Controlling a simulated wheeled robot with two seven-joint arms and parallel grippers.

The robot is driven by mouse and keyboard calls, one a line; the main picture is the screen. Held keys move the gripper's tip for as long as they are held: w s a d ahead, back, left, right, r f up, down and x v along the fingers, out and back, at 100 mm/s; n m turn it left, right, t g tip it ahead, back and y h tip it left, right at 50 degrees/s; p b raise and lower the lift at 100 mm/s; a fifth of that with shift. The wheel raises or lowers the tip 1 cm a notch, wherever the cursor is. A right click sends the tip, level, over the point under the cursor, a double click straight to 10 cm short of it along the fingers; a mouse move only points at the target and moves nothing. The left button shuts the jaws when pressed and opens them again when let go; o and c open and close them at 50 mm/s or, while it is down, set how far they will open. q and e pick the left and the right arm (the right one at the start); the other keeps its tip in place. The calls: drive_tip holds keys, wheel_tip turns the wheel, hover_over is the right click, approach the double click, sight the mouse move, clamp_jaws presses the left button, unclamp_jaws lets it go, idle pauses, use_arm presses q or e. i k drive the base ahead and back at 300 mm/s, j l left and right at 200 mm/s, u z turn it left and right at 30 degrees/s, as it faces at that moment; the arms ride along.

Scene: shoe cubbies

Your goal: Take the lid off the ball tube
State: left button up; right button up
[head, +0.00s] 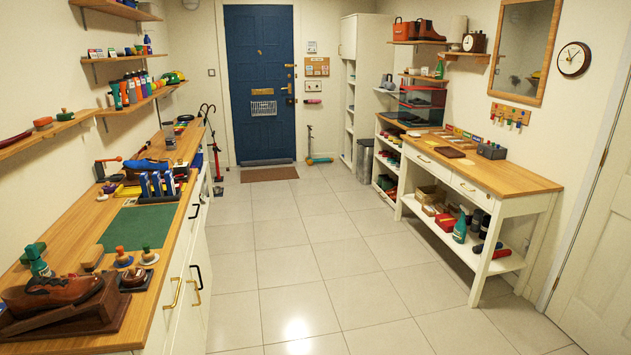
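I cannot pick out the ball tube or its lid for certain in the head view. A pale upright cylinder (458,27) stands on the upper right wall shelf, too small to identify. A small clear container (169,138) stands toward the far end of the left counter, and I cannot tell what it holds. Dark and red cylinders (494,253) lie on the low shelf under the right-hand table. Neither of my grippers is in view.
The left counter (178,215) carries a brown shoe (52,292), a green mat (134,228) and blue boxes (157,184). The right table (478,167) has a partly clear top. The tiled floor between them is open to the blue door (260,60).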

sight(170, 138)
drive_tip(key=i, duration=1.15)
drive_tip(key=i+l, duration=0.1)
drive_tip(key=i, duration=2.25)
drive_tip(key=i+u, duration=0.1)
drive_tip(key=i, duration=1.05)
drive_tip(key=i+l+u, duration=0.1)
drive_tip(key=i+u, duration=0.25)
drive_tip(key=i+l+u, duration=0.15)
drive_tip(key=i+u, duration=0.25)
drive_tip(key=i+l+u, duration=0.5)
drive_tip(key=u, duration=0.25)
drive_tip(key=i+l+u, duration=0.2)
drive_tip(key=l+u, duration=0.15)
drive_tip(key=l, duration=0.2)
drive_tip(key=i+l+u, duration=0.15)
drive_tip(key=l+u, duration=0.6)
drive_tip(key=l, duration=0.2)
drive_tip(key=l+u, duration=0.4)
drive_tip(key=i+l, duration=0.05)
drive_tip(key=l, duration=0.1)
